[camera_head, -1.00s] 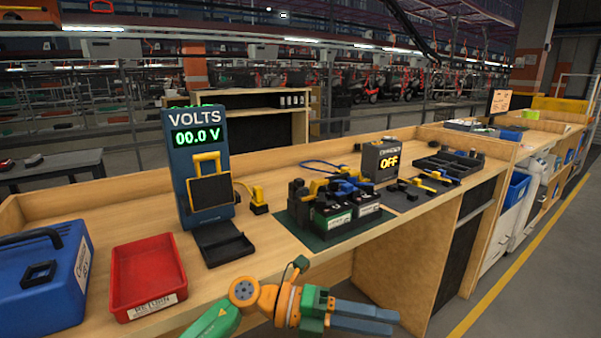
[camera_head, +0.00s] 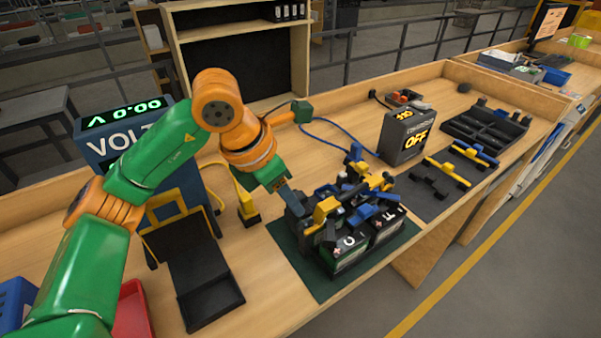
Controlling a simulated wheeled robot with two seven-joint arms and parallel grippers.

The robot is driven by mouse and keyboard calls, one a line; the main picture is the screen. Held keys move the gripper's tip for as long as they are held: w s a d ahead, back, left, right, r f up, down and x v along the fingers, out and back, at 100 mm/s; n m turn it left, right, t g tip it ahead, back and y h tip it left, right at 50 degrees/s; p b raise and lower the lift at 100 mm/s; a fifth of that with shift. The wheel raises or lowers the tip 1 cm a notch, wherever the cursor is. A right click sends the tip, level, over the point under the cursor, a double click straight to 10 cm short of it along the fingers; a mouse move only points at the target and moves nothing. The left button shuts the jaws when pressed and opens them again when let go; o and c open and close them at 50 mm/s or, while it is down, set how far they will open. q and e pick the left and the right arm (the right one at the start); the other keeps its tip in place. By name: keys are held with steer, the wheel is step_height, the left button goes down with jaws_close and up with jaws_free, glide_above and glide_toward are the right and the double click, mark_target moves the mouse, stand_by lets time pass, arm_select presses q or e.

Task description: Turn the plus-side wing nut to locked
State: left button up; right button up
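Two black batteries (camera_head: 352,250) stand side by side on a dark green mat (camera_head: 316,284). Yellow parts (camera_head: 327,209) and blue parts (camera_head: 362,214) are crowded on top of them. The plus-side wing nut is too small to pick out among these parts, and its turn position cannot be read. My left gripper (camera_head: 291,203) points down at the left rear of the batteries, close to the black parts there. Its fingertips are partly lost against those parts, so their opening and any contact are unclear. My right gripper is out of view.
A blue voltmeter stand (camera_head: 128,140) is partly behind my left arm. A black tray (camera_head: 212,303) and a yellow plug (camera_head: 247,208) lie left of the mat. A grey box reading OFF (camera_head: 406,135), loose clamps (camera_head: 447,170) and a black organiser (camera_head: 486,128) are right.

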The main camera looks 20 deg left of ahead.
mark_target(304, 221)
arm_select(q)
steer(key=f, duration=0.1)
steer(key=d+f+p, duration=0.1)
steer(key=f, duration=0.1)
steer(key=d+f+p, duration=0.1)
steer(key=f, duration=0.1)
steer(key=shift+w+d+f, duration=0.15)
steer(key=shift+f, duration=0.05)
steer(key=shift+w+f, duration=0.35)
steer(key=shift+w, duration=0.15)
steer(key=shift+a, duration=0.2)
steer(key=shift+c, duration=0.6)
steer(key=c, duration=0.4)
steer(key=shift+s+d+r, duration=0.1)
steer(key=shift+s, duration=0.05)
jaws_close()
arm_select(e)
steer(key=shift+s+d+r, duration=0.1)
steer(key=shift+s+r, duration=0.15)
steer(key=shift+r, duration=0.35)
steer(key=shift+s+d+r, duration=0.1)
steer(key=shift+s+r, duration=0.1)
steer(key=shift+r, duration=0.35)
